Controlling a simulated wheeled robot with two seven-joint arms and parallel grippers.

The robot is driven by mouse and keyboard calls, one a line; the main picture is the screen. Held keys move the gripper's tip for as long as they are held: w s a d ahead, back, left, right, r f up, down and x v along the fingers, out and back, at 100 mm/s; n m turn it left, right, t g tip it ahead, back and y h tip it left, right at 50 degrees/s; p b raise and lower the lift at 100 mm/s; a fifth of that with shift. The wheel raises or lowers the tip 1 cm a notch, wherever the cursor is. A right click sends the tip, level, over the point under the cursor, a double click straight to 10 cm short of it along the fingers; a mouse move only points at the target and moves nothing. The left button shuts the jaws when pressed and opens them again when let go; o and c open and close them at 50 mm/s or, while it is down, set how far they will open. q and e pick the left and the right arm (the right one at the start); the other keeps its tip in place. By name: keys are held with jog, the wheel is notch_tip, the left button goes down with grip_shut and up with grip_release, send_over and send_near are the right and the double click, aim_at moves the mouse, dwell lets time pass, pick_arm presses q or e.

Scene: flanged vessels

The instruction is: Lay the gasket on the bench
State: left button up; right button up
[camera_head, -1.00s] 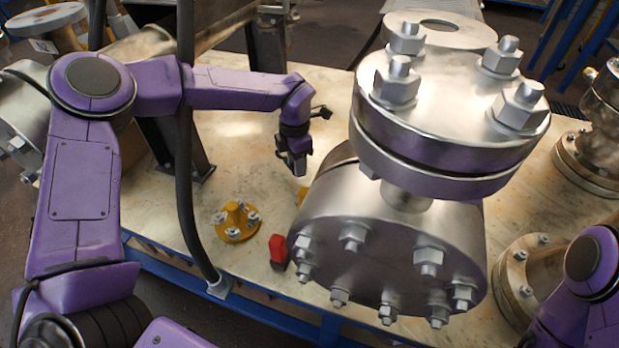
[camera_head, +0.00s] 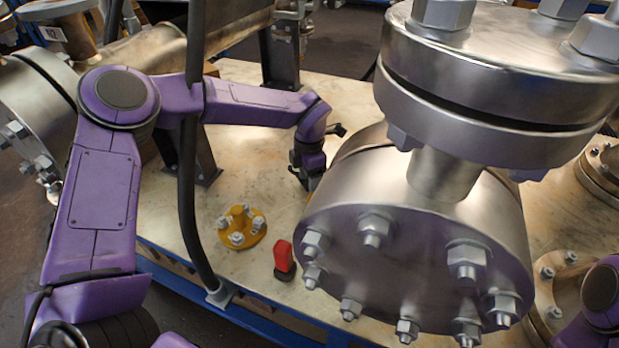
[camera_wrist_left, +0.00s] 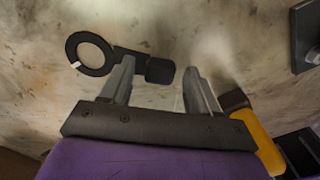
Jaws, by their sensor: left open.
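The gasket (camera_wrist_left: 72,49) shows in the left wrist view as a dark flat ring with a tab that ends in a thicker black block. My left gripper (camera_wrist_left: 160,66) is open, with the block end of the tab between its fingertips and the ring out past the left finger. I cannot tell whether the gasket rests on the bench (camera_wrist_left: 205,25) or hangs just above it. In the head view my left gripper (camera_head: 310,184) is low over the bench beside the big flanged vessel (camera_head: 420,250), and the gasket cannot be made out there. My right gripper is out of view.
A yellow flanged piece (camera_head: 241,227) and a red object with a dark base (camera_head: 284,256) stand near the bench's front edge. In the wrist view, a yellow-and-black object (camera_wrist_left: 258,140) lies close by the right finger. Bare bench lies left of the gripper.

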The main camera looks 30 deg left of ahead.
pick_arm(q)
notch_tip(320, 180, up, 12)
jog(key=p, duration=0.2)
jog(key=shift+r, duration=0.15)
